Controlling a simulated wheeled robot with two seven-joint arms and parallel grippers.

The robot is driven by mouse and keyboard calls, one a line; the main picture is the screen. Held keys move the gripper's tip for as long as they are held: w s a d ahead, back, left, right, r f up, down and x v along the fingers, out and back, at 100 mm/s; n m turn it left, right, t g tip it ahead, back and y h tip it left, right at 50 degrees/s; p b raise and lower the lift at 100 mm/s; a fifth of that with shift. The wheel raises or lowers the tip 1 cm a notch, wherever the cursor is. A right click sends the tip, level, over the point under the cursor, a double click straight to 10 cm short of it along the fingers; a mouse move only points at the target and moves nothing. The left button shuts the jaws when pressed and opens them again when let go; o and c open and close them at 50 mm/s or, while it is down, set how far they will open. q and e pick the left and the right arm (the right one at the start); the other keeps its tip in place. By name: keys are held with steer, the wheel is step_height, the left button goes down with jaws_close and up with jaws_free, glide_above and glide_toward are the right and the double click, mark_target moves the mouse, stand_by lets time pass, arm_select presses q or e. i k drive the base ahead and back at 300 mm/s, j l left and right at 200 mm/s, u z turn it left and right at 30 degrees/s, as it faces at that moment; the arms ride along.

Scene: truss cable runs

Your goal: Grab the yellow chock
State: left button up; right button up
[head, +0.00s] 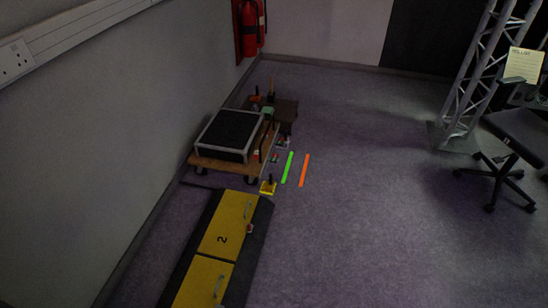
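A small yellow object (267,188), likely the yellow chock, sits on the grey floor near the middle of the head view. A dark upright piece stands at it. It lies between the far end of a dark unit with yellow panels and the front of a wheeled wooden dolly. It is too small here to make out its exact shape. Neither of my grippers shows in the head view.
The dolly (203,161) carries a black-topped case (230,131). The yellow-panelled unit (226,228) fills the lower left. Green (287,168) and orange strips (304,170) lie right of the chock. A truss (482,70) and office chair (508,150) stand right. The floor between is clear.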

mark_target(269, 186)
steer(key=i+l+u, duration=0.2)
steer(key=u, duration=0.2)
steer(key=i+l+u, duration=0.25)
steer(key=u, duration=0.2)
steer(key=i+l+u, duration=0.1)
steer(key=l, duration=0.3)
steer(key=i+l+u, duration=0.1)
steer(key=i+l, duration=0.15)
steer(key=l, duration=0.15)
steer(key=i+l+u, duration=0.1)
steer(key=l, duration=0.3)
steer(key=i+l+u, duration=0.1)
steer(key=l, duration=0.3)
steer(key=i+l, duration=0.1)
steer(key=l, duration=0.3)
steer(key=i+l, duration=0.15)
steer(key=l, duration=0.2)
steer(key=i+l, duration=0.1)
steer(key=l, duration=0.3)
steer(key=i+l, duration=0.15)
steer(key=l, duration=0.25)
steer(key=i+l, duration=0.1)
steer(key=l, duration=0.25)
steer(key=i+l, duration=0.15)
steer(key=l, duration=0.25)
steer(key=i+l+u, duration=0.1)
steer(key=l, duration=0.3)
